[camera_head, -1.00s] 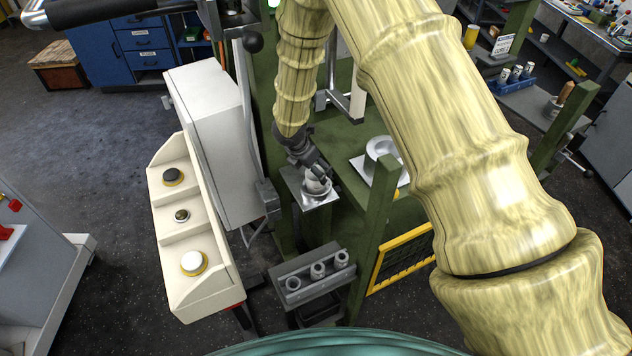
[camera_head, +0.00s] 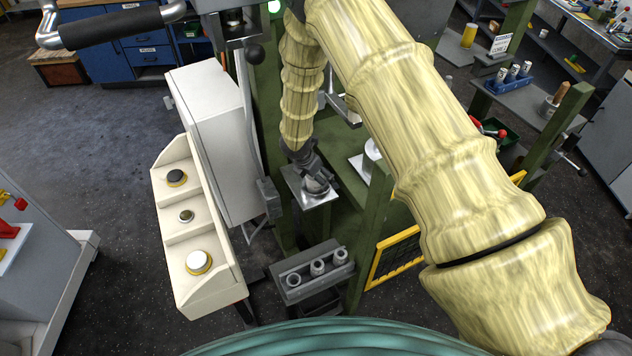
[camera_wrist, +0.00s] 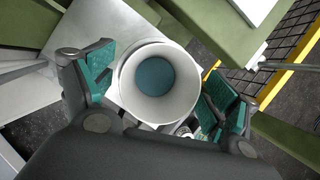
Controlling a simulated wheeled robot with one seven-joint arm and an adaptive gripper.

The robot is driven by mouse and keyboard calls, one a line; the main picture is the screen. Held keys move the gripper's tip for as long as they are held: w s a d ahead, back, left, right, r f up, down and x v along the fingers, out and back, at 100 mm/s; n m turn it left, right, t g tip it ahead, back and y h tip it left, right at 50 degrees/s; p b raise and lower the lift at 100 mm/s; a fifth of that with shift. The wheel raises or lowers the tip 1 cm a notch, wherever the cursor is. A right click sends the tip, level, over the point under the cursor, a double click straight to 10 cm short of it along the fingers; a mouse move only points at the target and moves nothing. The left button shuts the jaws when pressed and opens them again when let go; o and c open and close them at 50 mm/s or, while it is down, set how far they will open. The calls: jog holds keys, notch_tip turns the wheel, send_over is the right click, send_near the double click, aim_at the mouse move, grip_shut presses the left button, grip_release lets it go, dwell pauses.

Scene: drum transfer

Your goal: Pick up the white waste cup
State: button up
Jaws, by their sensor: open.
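The white waste cup (camera_wrist: 160,108) is in the middle of the wrist view, seen from above, with a blue-green round area at its bottom. It stands on a pale square plate (camera_wrist: 108,25). My gripper (camera_wrist: 163,85) is open, with one teal-padded finger on each side of the cup. A gap shows at the left finger; whether the right finger touches the cup I cannot tell. In the head view my gripper (camera_head: 316,186) is low over the same metal plate (camera_head: 307,200), and the cup is mostly hidden by it.
A green post (camera_head: 376,215) stands right of the plate, with a yellow-framed grille (camera_head: 396,258) beyond it. A block with several grey cylinders (camera_head: 312,270) sits in front. A cream button panel (camera_head: 195,230) and a white cabinet (camera_head: 215,140) stand to the left.

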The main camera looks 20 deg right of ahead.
jog(key=shift+c, duration=0.5)
jog(key=c, duration=0.8)
jog(key=shift+r, duration=0.15)
